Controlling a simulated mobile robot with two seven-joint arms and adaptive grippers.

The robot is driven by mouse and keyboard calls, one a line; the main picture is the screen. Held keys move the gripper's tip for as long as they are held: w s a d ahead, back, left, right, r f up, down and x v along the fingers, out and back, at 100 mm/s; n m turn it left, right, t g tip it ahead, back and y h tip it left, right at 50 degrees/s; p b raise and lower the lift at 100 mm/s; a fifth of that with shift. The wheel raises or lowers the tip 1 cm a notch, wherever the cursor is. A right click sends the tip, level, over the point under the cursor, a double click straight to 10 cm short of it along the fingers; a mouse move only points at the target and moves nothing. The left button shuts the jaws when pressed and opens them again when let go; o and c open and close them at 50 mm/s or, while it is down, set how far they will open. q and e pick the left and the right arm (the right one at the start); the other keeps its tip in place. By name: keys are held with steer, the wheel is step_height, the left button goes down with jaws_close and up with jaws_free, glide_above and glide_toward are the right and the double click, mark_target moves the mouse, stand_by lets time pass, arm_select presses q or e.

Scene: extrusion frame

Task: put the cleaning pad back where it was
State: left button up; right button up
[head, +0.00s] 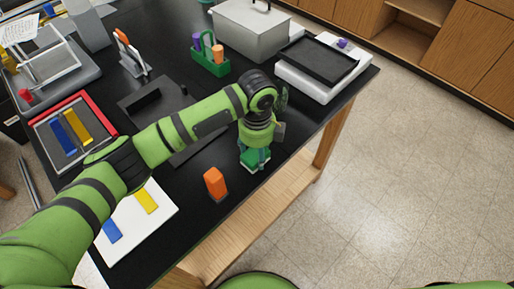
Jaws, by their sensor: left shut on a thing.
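My left gripper (257,147) is shut on a green block with a pale underside, which looks like the cleaning pad (256,163). The gripper points down at the front edge of the black table. The pad is low, at or just above the tabletop; I cannot tell whether it touches. My gripper hides the pad's upper part. My right gripper is not in view.
An orange block (214,184) stands left of the pad. A white board (160,212) with blue and yellow strips lies at front left. A green caddy (211,65), a grey lidded box (250,35) and a white device with a black tray (318,62) stand behind.

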mark_target(257, 151)
arm_select(q)
steer(key=o, duration=0.7)
steer(key=shift+f, duration=0.15)
steer(key=o, duration=0.4)
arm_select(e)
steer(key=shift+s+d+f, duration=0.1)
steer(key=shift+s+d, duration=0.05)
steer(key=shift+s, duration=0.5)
arm_select(q)
steer(key=shift+r+b, duration=1.45)
steer(key=shift+r, duration=4.75)
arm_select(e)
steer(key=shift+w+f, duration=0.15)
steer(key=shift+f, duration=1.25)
